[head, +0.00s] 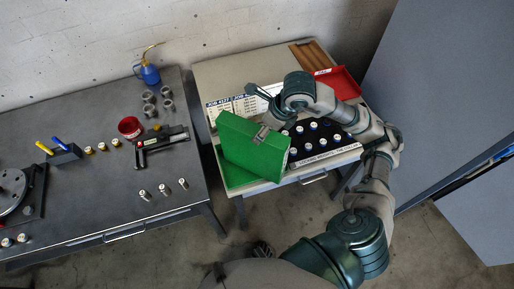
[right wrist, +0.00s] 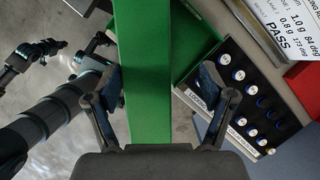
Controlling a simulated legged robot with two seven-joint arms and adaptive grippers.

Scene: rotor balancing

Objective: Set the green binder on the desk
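The green binder (head: 252,149) stands tilted at the front left of the light desk (head: 228,72). A second green panel (head: 236,178) shows below it; I cannot tell if it is part of the binder. My right gripper (head: 265,131) is at the binder's upper right edge. In the right wrist view, the binder's green edge (right wrist: 145,70) lies between the fingers of my right gripper (right wrist: 160,78). The left finger is close against it, and a gap shows at the right finger. My left gripper (right wrist: 22,62) seems to show at that view's upper left, its fingers unclear.
On the light desk are a black tray of white-topped pieces (head: 322,138), a red bin (head: 341,83) and a printed card (head: 236,104). The dark workbench (head: 85,190) at left holds a black tool (head: 160,143), a red cup (head: 129,127) and a blue oil can (head: 149,74).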

